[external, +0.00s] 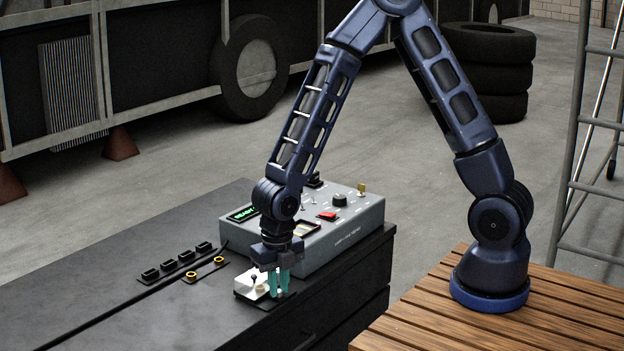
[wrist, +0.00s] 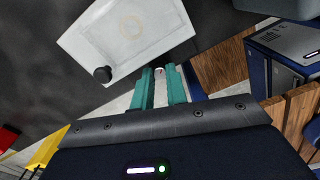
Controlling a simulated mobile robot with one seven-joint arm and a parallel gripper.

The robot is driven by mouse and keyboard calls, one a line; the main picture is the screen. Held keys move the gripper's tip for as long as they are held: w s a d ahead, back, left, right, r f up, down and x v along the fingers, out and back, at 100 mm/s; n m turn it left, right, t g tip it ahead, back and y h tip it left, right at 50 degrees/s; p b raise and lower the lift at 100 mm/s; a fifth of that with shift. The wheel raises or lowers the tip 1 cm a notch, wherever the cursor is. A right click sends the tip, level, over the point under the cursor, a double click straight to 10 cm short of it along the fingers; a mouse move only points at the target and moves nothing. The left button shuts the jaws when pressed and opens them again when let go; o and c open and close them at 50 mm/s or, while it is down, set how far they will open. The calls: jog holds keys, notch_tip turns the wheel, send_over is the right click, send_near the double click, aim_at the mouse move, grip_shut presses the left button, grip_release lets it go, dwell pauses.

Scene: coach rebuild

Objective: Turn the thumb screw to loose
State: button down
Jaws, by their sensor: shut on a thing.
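My gripper (external: 279,282) points down at the front of the dark bench, beside a small white block (external: 246,287). In the wrist view its teal fingers (wrist: 161,76) are close together at the block's lower right corner. A small pale piece, which looks like the thumb screw (wrist: 159,70), shows between the fingertips; they are shut on it and hide most of it. Its markings and turned position cannot be read. The white block (wrist: 122,38) also carries a black knob (wrist: 102,74) and a faint round ring on its face.
A grey control box (external: 345,236) with a lit green display, a red switch and knobs stands right behind my gripper. Several black clips (external: 177,265) and two yellow rings lie to the left on the bench top (external: 130,290). The bench's front left is clear.

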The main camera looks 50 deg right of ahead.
jog(key=n, duration=0.4)
jog(key=shift+n, duration=2.2)
jog(key=c, duration=1.4)
grip_release()
notch_tip(320, 180, up, 11)
jog(key=shift+f, duration=0.1)
